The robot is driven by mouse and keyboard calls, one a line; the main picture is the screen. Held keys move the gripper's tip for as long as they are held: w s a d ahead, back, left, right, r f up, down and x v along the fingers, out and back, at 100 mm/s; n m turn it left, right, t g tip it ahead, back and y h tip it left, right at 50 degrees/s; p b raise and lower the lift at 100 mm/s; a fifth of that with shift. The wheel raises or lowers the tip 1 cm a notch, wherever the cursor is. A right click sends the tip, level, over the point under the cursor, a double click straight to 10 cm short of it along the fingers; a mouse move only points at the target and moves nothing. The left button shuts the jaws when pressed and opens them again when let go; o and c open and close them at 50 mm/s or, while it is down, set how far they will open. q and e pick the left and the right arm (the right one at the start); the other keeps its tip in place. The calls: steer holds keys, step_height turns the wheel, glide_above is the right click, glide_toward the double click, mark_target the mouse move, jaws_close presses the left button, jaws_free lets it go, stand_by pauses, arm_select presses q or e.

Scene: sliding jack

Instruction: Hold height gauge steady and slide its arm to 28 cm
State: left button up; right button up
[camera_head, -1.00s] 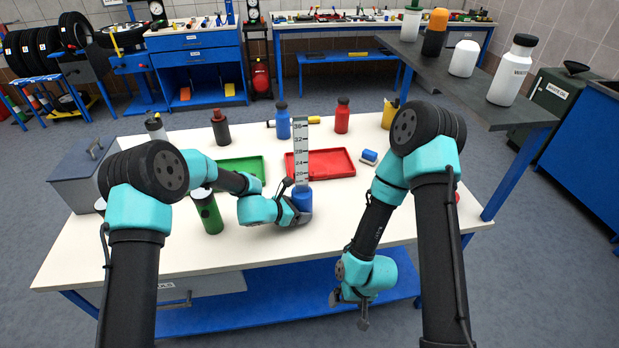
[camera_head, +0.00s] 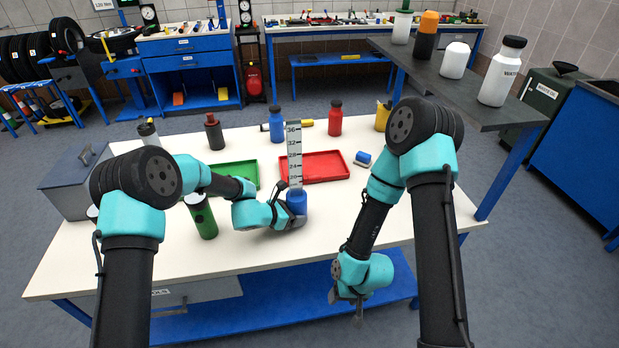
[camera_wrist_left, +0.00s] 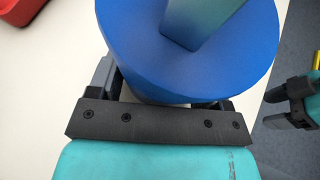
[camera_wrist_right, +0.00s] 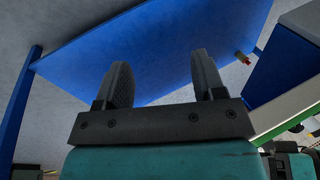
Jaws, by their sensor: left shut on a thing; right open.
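The height gauge stands upright on the table: a pale ruled scale (camera_head: 294,155) with marks such as 24, 32 and 36 on a round blue base (camera_head: 297,201). In the left wrist view the blue base (camera_wrist_left: 190,50) fills the space between the jaws. My left gripper (camera_head: 288,216) is shut on the base from the front left. The gauge's sliding arm is hard to make out; a small dark part (camera_head: 283,186) shows beside the scale's lower left. My right gripper (camera_head: 345,308) is open and empty, low in front of the table edge; its fingers (camera_wrist_right: 160,80) show apart.
A green tray (camera_head: 236,175) and a red tray (camera_head: 345,168) lie behind the gauge. A green bottle (camera_head: 202,218) stands left of it, near my left arm. Several bottles line the table's back. A dark shelf (camera_head: 450,80) overhangs at right. The table's front right is clear.

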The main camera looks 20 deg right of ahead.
mark_target(305, 179)
steer(key=w+r+m+t, duration=0.1)
steer(key=w+r, duration=0.2)
steer(key=r, duration=0.1)
steer(key=w+r+m+t, duration=0.1)
steer(key=w+r+t, duration=0.1)
steer(key=r, duration=0.3)
steer(key=w+r+m+t, duration=0.2)
steer(key=w+r, duration=0.2)
steer(key=shift+w+d+r+y, duration=0.1)
steer(key=shift+w+r+y, duration=0.1)
steer(key=shift+w+y, duration=0.15)
steer(key=shift+c, duration=0.8)
steer(key=w+r+m+t, duration=0.2)
steer(key=w+r, duration=0.1)
steer(key=shift+d+r+m+t, duration=0.15)
steer(key=shift+d+m+t, duration=0.1)
steer(key=shift+m+t, duration=0.15)
steer(key=w+d+r+m+t, duration=0.1)
steer(key=w+r+m+t, duration=0.1)
steer(key=r, duration=0.3)
steer(key=w+r+m+t, duration=0.2)
steer(key=r+m+t, duration=0.2)
steer(key=r, duration=0.1)
steer(key=shift+d+r+m, duration=0.3)
steer(key=shift+d, duration=0.05)
steer(key=shift+w, duration=0.15)
steer(key=x, duration=1.2)
steer(key=shift+f, duration=0.1)
steer(key=shift+c, duration=0.5)
